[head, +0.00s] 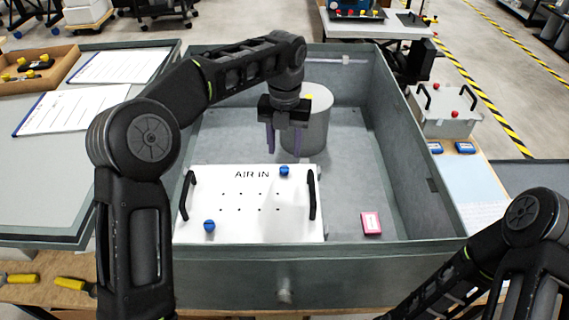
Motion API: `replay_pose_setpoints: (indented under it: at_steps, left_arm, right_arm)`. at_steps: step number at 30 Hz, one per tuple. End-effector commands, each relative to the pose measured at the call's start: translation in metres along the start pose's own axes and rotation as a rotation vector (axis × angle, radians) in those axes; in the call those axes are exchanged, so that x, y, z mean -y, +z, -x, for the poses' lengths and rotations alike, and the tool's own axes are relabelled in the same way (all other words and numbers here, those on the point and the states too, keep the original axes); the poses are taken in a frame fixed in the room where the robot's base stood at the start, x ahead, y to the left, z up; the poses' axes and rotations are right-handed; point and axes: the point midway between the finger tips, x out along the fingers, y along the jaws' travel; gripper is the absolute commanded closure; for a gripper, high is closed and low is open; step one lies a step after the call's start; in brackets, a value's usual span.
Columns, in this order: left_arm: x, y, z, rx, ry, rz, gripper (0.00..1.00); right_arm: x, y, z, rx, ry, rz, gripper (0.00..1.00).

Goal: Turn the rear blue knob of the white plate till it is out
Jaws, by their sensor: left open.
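The white plate (245,213), marked "AIR IN", lies at the front left inside a grey open box, with a black handle on its left and right sides. The rear blue knob (284,170) sits near its back edge, right of the lettering. A second blue knob (209,225) sits at its front left. My left gripper (284,152) points down, open and empty, just behind and above the rear knob; I cannot tell the exact height gap. My right arm shows at the lower right, but its gripper is out of view.
A grey cylinder (318,125) stands in the box behind my left gripper. A pink block (371,223) lies on the box floor at the right. The box walls (410,150) rise around them. A metal case with black handles (440,115) stands outside to the right.

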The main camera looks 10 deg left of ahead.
Motion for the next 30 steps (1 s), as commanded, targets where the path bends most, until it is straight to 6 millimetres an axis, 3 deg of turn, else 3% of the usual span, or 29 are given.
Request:
replay_pose_setpoints:
  at_steps: [8,12,18,28,30]
  left_arm:
    - [-0.001,0.001,-0.017,0.004,-0.007,0.002,0.55]
    - [-0.001,0.0,-0.046,0.003,-0.004,0.002,0.55]
    - [0.0,0.001,-0.063,0.007,-0.004,0.002,0.55]
    - [0.0,0.001,-0.067,0.007,-0.004,0.002,0.55]
    - [0.0,0.001,-0.067,0.007,-0.004,0.002,0.61]
  right_arm:
    - [0.0,0.0,-0.001,0.0,0.0,0.0,0.64]
    - [-0.002,0.0,-0.007,-0.002,-0.002,0.001,0.64]
    - [0.0,0.0,0.001,0.0,0.0,0.0,0.64]
    - [0.0,0.0,0.0,0.0,0.0,0.0,0.64]
    - [0.0,0.0,0.0,0.0,0.0,0.0,0.64]
